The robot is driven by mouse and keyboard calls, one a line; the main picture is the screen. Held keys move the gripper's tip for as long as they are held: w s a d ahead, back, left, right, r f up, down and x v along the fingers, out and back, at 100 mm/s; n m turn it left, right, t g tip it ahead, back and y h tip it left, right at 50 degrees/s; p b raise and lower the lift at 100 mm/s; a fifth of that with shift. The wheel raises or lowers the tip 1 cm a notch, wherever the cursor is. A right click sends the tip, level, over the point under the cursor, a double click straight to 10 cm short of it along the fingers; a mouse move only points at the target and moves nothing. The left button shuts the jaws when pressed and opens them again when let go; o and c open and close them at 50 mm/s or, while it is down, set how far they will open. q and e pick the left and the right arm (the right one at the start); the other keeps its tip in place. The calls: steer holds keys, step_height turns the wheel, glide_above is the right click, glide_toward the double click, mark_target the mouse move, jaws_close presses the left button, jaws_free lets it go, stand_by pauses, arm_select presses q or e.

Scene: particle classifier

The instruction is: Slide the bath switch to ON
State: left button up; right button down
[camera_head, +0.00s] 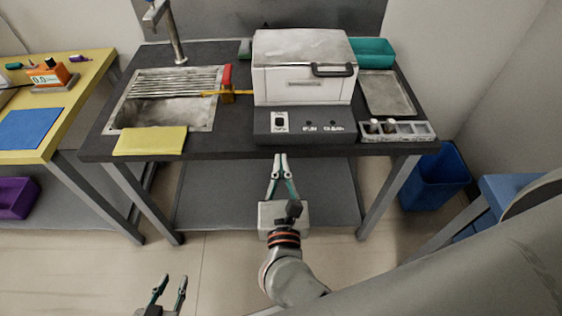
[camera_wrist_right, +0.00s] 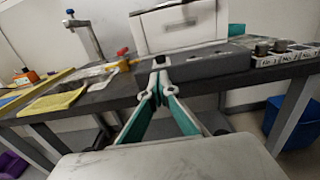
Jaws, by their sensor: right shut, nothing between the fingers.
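The bath (camera_head: 303,82) is a white box with a lid and a dark handle, standing on the dark bench. Its dark grey control panel (camera_head: 305,140) is at the front. The bath switch (camera_head: 280,121) is a black-and-white part on the panel's left side; its setting is too small to read. My right gripper (camera_head: 280,157) is shut and empty, just in front of and below the panel, in line with the switch. In the right wrist view its fingertips (camera_wrist_right: 160,63) overlap the panel's left part and hide the switch area. My left gripper (camera_head: 171,278) is open and empty, low at the bottom.
Left of the bath are a sink (camera_head: 160,112), a yellow cloth (camera_head: 150,141) and a red-handled tool (camera_head: 227,82). Right of it are a vial rack (camera_head: 410,131), a metal tray (camera_head: 387,93) and a teal bin (camera_head: 373,51). A blue bin (camera_head: 437,176) stands on the floor.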

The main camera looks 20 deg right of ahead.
mark_target(279, 123)
steer(key=p+x, duration=0.1)
steer(key=x, duration=0.9)
steer(key=shift+w, duration=0.35)
steer(key=shift+w+d, duration=0.1)
steer(key=shift+w, duration=0.05)
steer(key=shift+x, duration=1.45)
steer(key=shift+f, duration=0.1)
steer(key=v, duration=1.2)
